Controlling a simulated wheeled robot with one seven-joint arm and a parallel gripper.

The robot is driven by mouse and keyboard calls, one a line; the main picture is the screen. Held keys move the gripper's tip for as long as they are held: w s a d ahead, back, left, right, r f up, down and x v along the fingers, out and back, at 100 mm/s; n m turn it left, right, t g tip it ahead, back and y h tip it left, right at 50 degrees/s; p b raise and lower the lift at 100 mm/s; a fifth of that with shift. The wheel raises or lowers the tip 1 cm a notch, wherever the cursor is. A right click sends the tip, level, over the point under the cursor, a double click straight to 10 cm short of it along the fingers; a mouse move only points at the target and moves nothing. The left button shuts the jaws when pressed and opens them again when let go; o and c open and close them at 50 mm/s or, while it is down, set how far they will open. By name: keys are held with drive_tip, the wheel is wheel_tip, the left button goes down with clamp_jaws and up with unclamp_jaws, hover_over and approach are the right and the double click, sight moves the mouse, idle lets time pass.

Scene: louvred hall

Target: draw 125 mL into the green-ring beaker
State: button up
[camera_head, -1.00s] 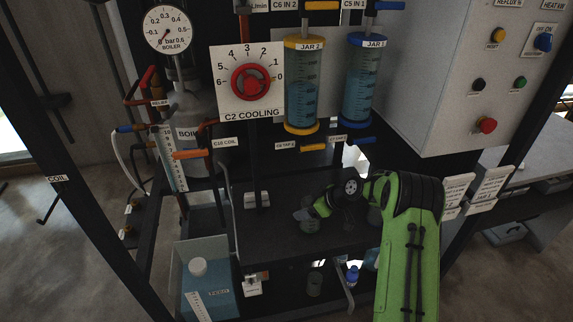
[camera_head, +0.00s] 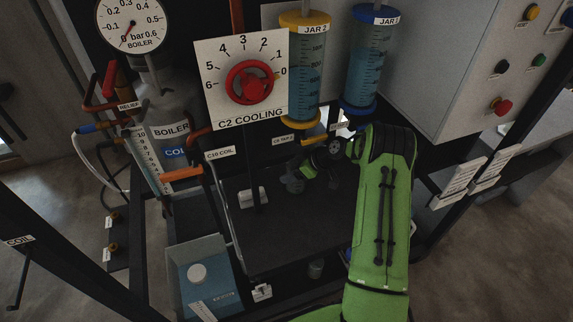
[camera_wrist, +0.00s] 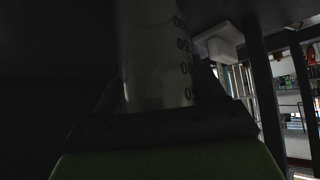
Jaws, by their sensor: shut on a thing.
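My gripper (camera_head: 297,180) is below the two jars, over the black shelf. In the wrist view it is shut on a clear beaker (camera_wrist: 152,50) with dark scale marks. The beaker looks upright and no liquid can be made out in it. Its ring colour does not show in this dim view. Jar 2 (camera_head: 303,85), with yellow rings, and jar 1 (camera_head: 363,75), with blue rings, both hold blue liquid. A yellow tap handle (camera_head: 313,139) is under jar 2, above my gripper. My arm hides what is under jar 1.
A red cooling knob (camera_head: 249,82) points near 0 on its white plate. A grey boiler (camera_head: 170,130) with a gauge (camera_head: 131,25) stands at left. The black shelf (camera_head: 270,235) is mostly clear. A blue container (camera_head: 208,285) stands lower left. A control box (camera_head: 450,80) is at right.

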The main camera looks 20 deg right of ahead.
drive_tip(key=shift+s+d+r, duration=0.1)
drive_tip(key=shift+s+d, duration=0.05)
drive_tip(key=shift+s, duration=0.1)
drive_tip(key=shift+w+d+f, duration=0.1)
drive_tip(key=shift+d+f, duration=0.05)
drive_tip(key=shift+f, duration=0.05)
drive_tip(key=o, duration=0.7)
drive_tip(key=shift+w+f, duration=0.1)
drive_tip(key=shift+f, duration=0.05)
drive_tip(key=o, duration=0.4)
